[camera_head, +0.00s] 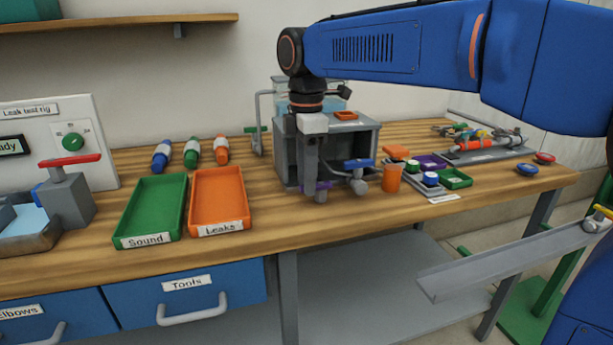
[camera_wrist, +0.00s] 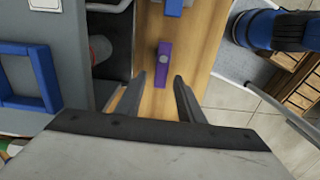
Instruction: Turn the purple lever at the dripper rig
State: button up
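The dripper rig (camera_head: 346,148) is a grey open-fronted box on the bench with a clear tank on top. Its purple lever (camera_head: 320,186) sits on a small grey valve at the lower front; it shows upright in the wrist view (camera_wrist: 163,78). A blue lever (camera_head: 358,163) sits on another valve to its right, and a blue part shows at the top of the wrist view (camera_wrist: 173,6). My gripper (camera_wrist: 158,80) points down in front of the rig. Its two fingers are apart and empty, with the purple lever in line with the gap. Whether they touch it, I cannot tell.
An orange cup (camera_head: 391,179) stands right of the valves. Green (camera_head: 122,233) and orange (camera_head: 198,225) trays lie to the left. A leak test rig (camera_head: 70,140) stands at far left. Small trays of parts (camera_head: 455,179) lie to the right.

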notch_tip(320, 180, up, 17)
jog(key=shift+r, duration=0.2)
dwell(0.7)
jog(key=s+d+f+m+t, duration=0.1)
jog(key=s+d+f+m, duration=0.4)
jog(key=d, duration=0.3)
jog(key=s+d+f+m+t, duration=0.1)
jog(key=s+d+f+m, duration=0.2)
jog(key=d+f+m, duration=0.35)
jog(key=s+d+f+m+t, duration=0.1)
jog(key=s+d+f+m, duration=0.3)
jog(key=f, duration=0.7)
jog(key=s+d+f+m+t, duration=0.1)
jog(key=s+d+f+m, duration=0.4)
jog(key=s+d+f, duration=0.4)
notch_tip(320, 180, down, 3)
jog(key=shift+s+d+r+t, duration=0.1)
jog(key=shift+s+d+t, duration=0.25)
jog(key=shift+s, duration=0.35)
